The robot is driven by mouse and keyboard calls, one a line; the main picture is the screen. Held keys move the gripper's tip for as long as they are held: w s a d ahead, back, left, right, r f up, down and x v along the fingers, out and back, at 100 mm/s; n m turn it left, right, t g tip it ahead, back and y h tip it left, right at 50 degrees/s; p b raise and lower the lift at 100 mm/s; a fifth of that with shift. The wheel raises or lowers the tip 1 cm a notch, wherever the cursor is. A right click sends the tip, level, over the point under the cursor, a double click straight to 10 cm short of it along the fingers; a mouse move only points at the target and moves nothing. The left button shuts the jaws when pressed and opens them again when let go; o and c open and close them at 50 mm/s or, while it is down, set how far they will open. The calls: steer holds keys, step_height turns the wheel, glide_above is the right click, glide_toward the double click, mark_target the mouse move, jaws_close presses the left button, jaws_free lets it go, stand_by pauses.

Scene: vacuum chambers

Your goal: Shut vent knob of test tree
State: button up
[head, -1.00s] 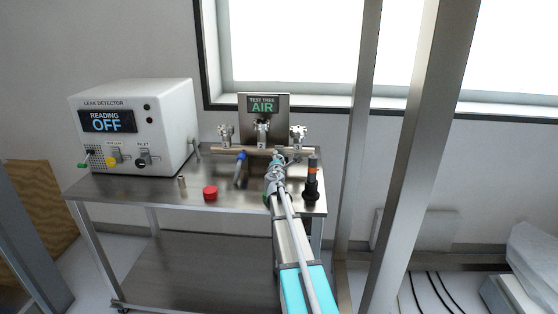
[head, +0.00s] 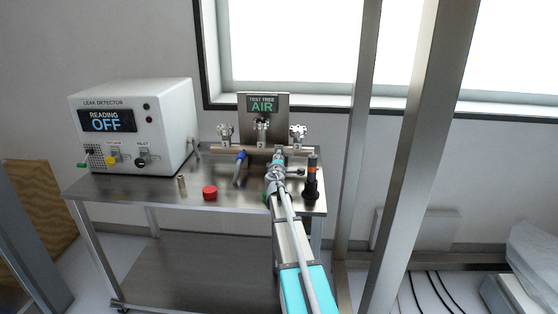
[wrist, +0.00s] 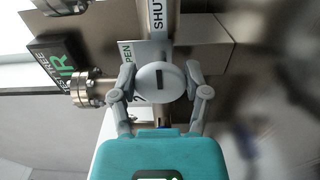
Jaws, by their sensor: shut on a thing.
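The vent knob (wrist: 153,84) is a round pale knob with a dark bar mark, seen close up in the wrist view. The bar runs up and down in that picture, roughly towards the SHUT label (wrist: 157,16). The OPEN label (wrist: 128,55) is to the knob's left. My gripper (wrist: 160,88) has one grey finger on each side of the knob and is shut on it. The test tree (head: 232,150) stands at the back of the steel cart. Its display (head: 263,104) reads AIR. In the head view my arm hides the knob.
The leak detector (head: 140,125) on the cart's left reads OFF. A red cap (head: 210,193), a small metal cylinder (head: 182,182) and a blue-handled part (head: 240,160) are near my arm. A black and orange upright part (head: 312,180) stands close on its right.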

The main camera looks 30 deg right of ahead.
steer(key=shift+w, duration=0.1)
steer(key=o, duration=1.1)
steer(key=shift+o, duration=0.2)
steer(key=shift+n, duration=0.3)
